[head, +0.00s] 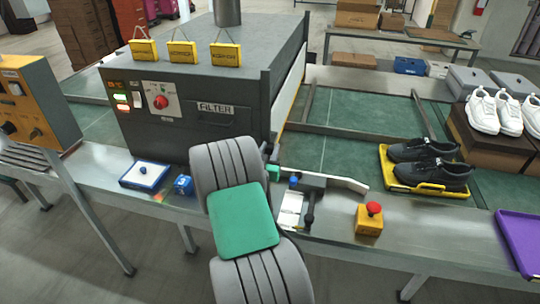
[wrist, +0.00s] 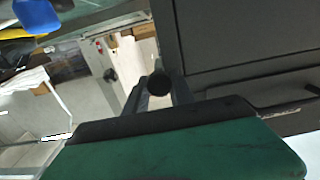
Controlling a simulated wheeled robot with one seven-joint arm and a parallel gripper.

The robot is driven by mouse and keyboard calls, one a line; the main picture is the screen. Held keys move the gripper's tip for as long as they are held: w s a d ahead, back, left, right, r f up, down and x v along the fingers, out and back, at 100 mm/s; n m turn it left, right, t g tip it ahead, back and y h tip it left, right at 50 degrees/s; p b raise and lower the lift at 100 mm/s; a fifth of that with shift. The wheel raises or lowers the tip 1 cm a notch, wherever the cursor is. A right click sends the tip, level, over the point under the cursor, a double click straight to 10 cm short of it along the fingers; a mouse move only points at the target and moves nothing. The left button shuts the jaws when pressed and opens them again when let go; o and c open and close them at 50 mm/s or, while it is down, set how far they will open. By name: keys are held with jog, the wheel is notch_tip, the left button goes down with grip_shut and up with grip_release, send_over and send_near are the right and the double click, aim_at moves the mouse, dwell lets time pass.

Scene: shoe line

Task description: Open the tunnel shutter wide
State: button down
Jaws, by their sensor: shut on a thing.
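The tunnel (head: 190,130) is a large dark grey machine on the bench, with a red knob and lit switches on its front. Its right side shows a pale strip, but my arm covers part of the near right corner, and I cannot clearly make out the shutter or how far it stands open. In the wrist view my gripper (wrist: 160,92) is shut on a dark round-ended handle (wrist: 159,83). Dark panels (wrist: 240,50) stand close on the right there. In the head view the fingers and the handle are hidden behind my arm.
A conveyor (head: 345,122) runs right from the tunnel, with black shoes on a yellow tray (head: 428,188). A red-topped yellow button box (head: 369,219), a white fixture with a black lever (head: 292,210) and a blue-edged tray (head: 145,176) sit on the front ledge.

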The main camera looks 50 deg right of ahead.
notch_tip(320, 180, up, 13)
jog(key=p, duration=0.4)
jog(key=shift+r+p, duration=0.2)
jog(key=shift+p, duration=0.2)
jog(key=c, duration=1.1)
grip_release()
jog(key=shift+f, duration=0.1)
jog(key=b+v, duration=0.2)
jog(key=v, duration=0.6)
jog(key=shift+b, duration=0.35)
jog(key=shift+d, duration=0.1)
